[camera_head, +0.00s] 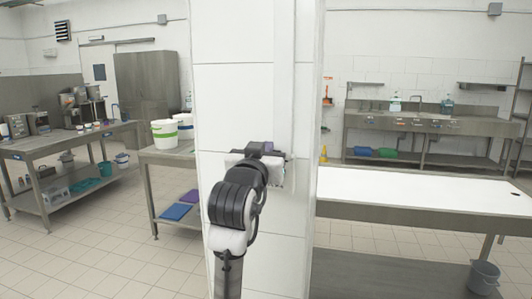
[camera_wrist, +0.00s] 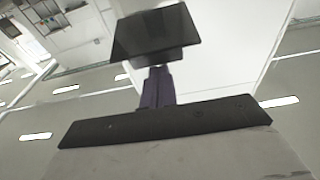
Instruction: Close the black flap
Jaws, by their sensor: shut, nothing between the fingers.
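A flat black panel, which looks like the black flap (camera_wrist: 155,32), is at the top of the wrist view, seen from below and tilted. My gripper's dark purple fingers (camera_wrist: 157,76) are together and empty. They point up at the panel's underside, and I cannot tell whether they touch it. In the head view my gripper (camera_head: 264,152) is raised against the white pillar (camera_head: 240,60), largely hidden behind my arm's wrist. The flap cannot be made out in the head view.
A long table with a white top (camera_head: 430,192) stands right of the pillar. A steel table with a white bucket (camera_head: 164,134) stands left of it. A bench with machines (camera_head: 60,142) is far left, and sinks (camera_head: 430,122) line the back wall. Tiled floor at left is open.

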